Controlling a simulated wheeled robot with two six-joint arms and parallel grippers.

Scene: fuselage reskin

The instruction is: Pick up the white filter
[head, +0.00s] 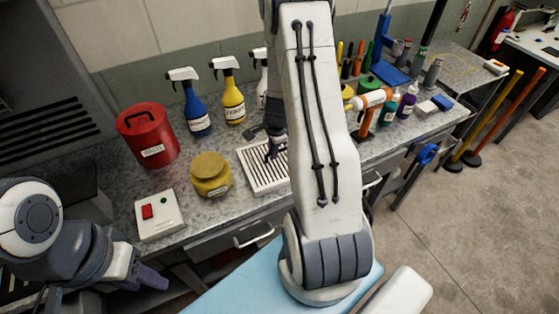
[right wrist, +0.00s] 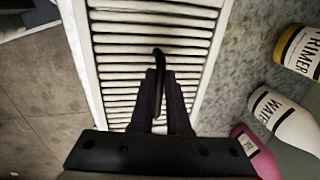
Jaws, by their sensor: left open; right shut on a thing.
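The white filter (head: 257,176) is a rectangular white frame with many slats. It lies at the counter's front edge in the head view, its right part hidden by my right arm. In the right wrist view the filter (right wrist: 110,16) fills the middle, with a dark handle (right wrist: 160,56) standing on the slats. My right gripper (right wrist: 160,98) is shut on this handle; it also shows over the filter in the head view (head: 274,152). I cannot tell whether the filter touches the counter. My left gripper (head: 155,279) is open and empty, low at the left in front of the counter.
A yellow jar (head: 210,176), a red canister (head: 150,135) and a white switch box (head: 159,214) stand left of the filter. Blue (head: 196,112) and yellow (head: 232,92) spray bottles stand behind it. An orange-and-white tool (head: 370,99) and small bottles are at the right.

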